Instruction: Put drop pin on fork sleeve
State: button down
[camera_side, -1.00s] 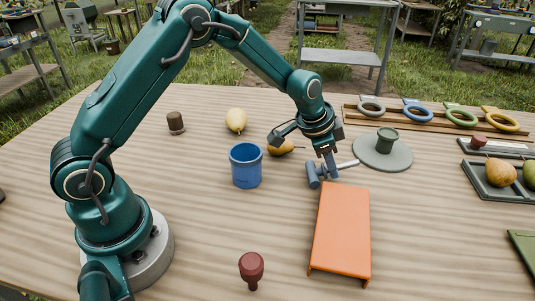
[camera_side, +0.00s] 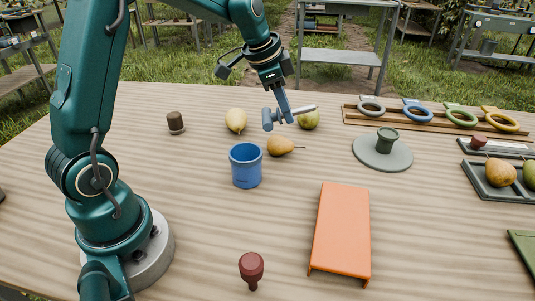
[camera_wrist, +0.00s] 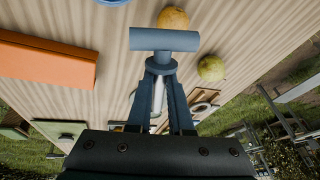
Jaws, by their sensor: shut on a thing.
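My gripper (camera_side: 284,110) is raised above the back of the table and shut on the drop pin (camera_side: 267,119), which has a blue-grey T-shaped head and a pale metal shaft. The pin lies roughly level in the side view, with its head to the left and shaft to the right. In the wrist view its head (camera_wrist: 165,39) sticks out beyond the fingertips (camera_wrist: 160,68). I cannot tell for sure which thing is the fork sleeve; a dark green flanged piece (camera_side: 387,140) stands on a round grey plate (camera_side: 368,156) to the right of my gripper.
A blue cup (camera_side: 246,168), a yellow pear (camera_side: 236,121), an orange-brown pear (camera_side: 281,146) and a green pear (camera_side: 309,120) are near my gripper. An orange bridge-shaped block (camera_side: 341,232) stands in front. A wooden rack (camera_side: 438,123) holds coloured rings. Dark red (camera_side: 251,267) and brown (camera_side: 176,122) knobs stand apart.

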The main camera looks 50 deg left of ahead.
jog(key=s+d+r+n+g+h, duration=0.1)
jog(key=s+d+n+g+h, duration=0.15)
jog(key=d+n+g, duration=0.45)
jog(key=s+d+n+g+h, duration=0.1)
jog(key=s+d+n+g, duration=0.2)
jog(key=n, duration=0.7)
notch_tip(320, 180, up, 4)
jog(key=s+d+n+t+h, duration=0.2)
jog(key=n+t+h, duration=0.2)
jog(key=n+h, duration=0.25)
jog(key=n+t+h, duration=0.4)
jog(key=t+h, duration=0.2)
send_over(335, 216)
jog(key=shift+f, duration=4.8)
